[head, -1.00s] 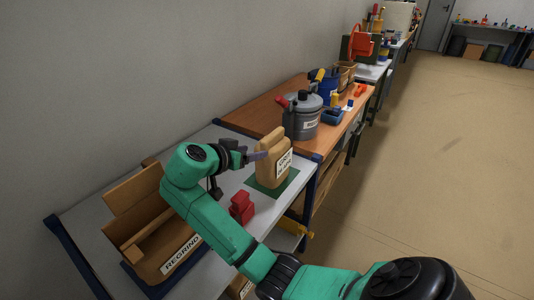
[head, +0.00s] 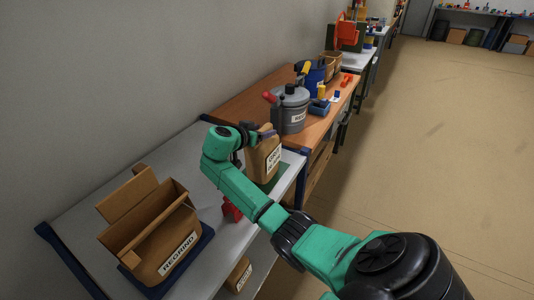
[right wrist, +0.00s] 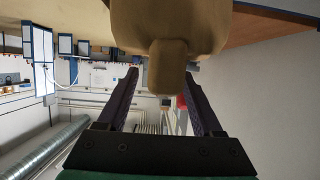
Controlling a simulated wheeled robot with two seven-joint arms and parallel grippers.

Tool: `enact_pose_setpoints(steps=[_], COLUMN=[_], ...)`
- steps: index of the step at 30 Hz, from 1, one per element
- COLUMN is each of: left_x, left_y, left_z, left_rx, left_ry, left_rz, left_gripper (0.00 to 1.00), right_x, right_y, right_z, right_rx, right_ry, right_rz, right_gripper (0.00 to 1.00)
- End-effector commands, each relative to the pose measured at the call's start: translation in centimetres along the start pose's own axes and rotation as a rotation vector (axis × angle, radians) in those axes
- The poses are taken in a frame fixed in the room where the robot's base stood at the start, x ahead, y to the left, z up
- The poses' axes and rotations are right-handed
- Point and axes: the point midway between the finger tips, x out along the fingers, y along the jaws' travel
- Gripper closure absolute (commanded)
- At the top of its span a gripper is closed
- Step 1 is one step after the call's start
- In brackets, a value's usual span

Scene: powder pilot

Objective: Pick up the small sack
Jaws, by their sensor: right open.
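The small sack (head: 263,160) is tan with a white label on its front. It stands upright on a green mat (head: 278,183) on the grey table. My right gripper (head: 264,131) is at the top of the sack in the head view, partly hidden by my arm. In the right wrist view, my right gripper (right wrist: 162,80) is open, its two dark fingers on either side of the narrow top part of the sack (right wrist: 167,65). A gap shows on both sides of that part. My left gripper is not in view.
A red object (head: 230,210) is partly hidden behind my arm. A grey lidded pot (head: 290,112) stands just behind the sack on the wooden bench (head: 240,98).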

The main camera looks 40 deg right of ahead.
Motion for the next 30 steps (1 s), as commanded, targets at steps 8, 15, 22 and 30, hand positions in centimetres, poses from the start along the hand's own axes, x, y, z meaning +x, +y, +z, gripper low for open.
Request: enact_pose_setpoints(steps=[8, 15, 22, 30], left_x=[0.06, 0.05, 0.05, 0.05], left_y=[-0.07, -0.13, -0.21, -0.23], left_z=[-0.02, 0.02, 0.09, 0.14], left_rx=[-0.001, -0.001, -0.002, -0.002], left_ry=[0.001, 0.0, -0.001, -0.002], left_rz=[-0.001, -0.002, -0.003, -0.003], left_gripper=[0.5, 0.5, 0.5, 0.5], right_x=[-0.06, -0.07, -0.07, -0.07], right_y=[-0.03, -0.03, -0.03, -0.02], right_z=[0.05, 0.05, 0.06, 0.06], right_rx=[0.0, 0.0, 0.0, 0.001], right_ry=[0.0, 0.0, -0.001, -0.001], right_rz=[-0.001, 0.0, 0.0, 0.0], right_gripper=[0.86, 1.0, 1.0, 1.0])
